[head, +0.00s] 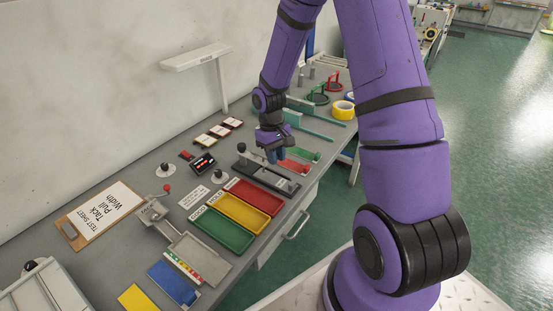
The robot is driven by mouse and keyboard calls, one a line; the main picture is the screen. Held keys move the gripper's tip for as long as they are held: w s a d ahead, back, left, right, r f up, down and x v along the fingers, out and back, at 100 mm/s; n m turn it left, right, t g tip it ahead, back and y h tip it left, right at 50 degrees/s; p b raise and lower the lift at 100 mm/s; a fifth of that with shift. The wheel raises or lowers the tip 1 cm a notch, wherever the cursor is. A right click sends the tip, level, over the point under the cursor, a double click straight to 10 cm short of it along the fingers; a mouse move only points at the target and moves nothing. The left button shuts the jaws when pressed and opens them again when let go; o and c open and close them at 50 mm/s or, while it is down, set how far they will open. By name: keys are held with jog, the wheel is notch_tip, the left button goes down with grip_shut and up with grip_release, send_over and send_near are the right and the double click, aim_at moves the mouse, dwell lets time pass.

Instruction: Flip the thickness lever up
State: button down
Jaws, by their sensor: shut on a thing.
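My gripper (277,155) points down over a dark fixture (264,178) at the back-middle of the bench. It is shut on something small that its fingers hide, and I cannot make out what. A black-knobbed post (242,148) stands upright at the left end of this fixture, apart from my fingers. Further front, a grey metal device has a lever with a red ball knob (167,188), standing raised and tilted. No label shows which lever is the thickness lever.
Red (254,196), yellow (239,212) and green (222,230) trays lie in front of my gripper. A clipboard (100,216) lies at the left. A yellow tape roll (343,109) lies at the back right.

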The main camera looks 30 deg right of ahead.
jog(key=shift+w, duration=0.1)
jog(key=c, duration=1)
grip_release()
jog(key=v, duration=1)
jog(key=shift+r, duration=0.4)
jog(key=shift+a, duration=0.1)
